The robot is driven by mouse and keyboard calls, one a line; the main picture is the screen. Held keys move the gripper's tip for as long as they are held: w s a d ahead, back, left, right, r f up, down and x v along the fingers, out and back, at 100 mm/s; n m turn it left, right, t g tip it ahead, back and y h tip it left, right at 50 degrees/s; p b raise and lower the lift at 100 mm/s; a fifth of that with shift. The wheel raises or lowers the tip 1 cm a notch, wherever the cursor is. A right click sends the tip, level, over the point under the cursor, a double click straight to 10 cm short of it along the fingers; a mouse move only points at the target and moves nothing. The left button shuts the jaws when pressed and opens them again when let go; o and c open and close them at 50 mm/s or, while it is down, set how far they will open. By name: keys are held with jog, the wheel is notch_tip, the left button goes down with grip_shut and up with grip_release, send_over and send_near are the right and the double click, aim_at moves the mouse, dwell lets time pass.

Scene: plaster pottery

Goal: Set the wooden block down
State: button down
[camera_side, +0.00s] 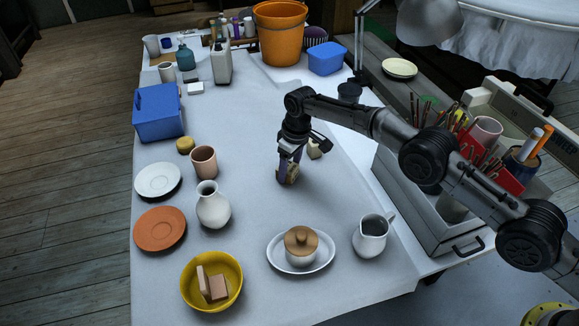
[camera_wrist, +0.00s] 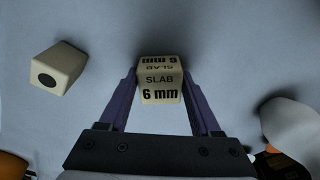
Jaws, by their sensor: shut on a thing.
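The wooden block (camera_side: 288,174) is pale and sits low between the fingers of my gripper (camera_side: 289,163), near the middle of the covered table. In the wrist view the block (camera_wrist: 160,82) shows the print "SLAB 6 mm" on its faces, with the purple fingers of my gripper (camera_wrist: 160,95) shut on its two sides. The block is at or just above the cloth; I cannot tell whether it touches.
A second pale block (camera_side: 314,148) stands close behind to the right; its dark dot shows in the wrist view (camera_wrist: 59,68).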

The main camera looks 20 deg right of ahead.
aim_at(295, 169)
jog(key=shift+c, duration=0.4)
grip_release()
notch_tip(295, 169, up, 12)
jog(key=s+d, duration=0.1)
jog(key=shift+r, duration=0.1)
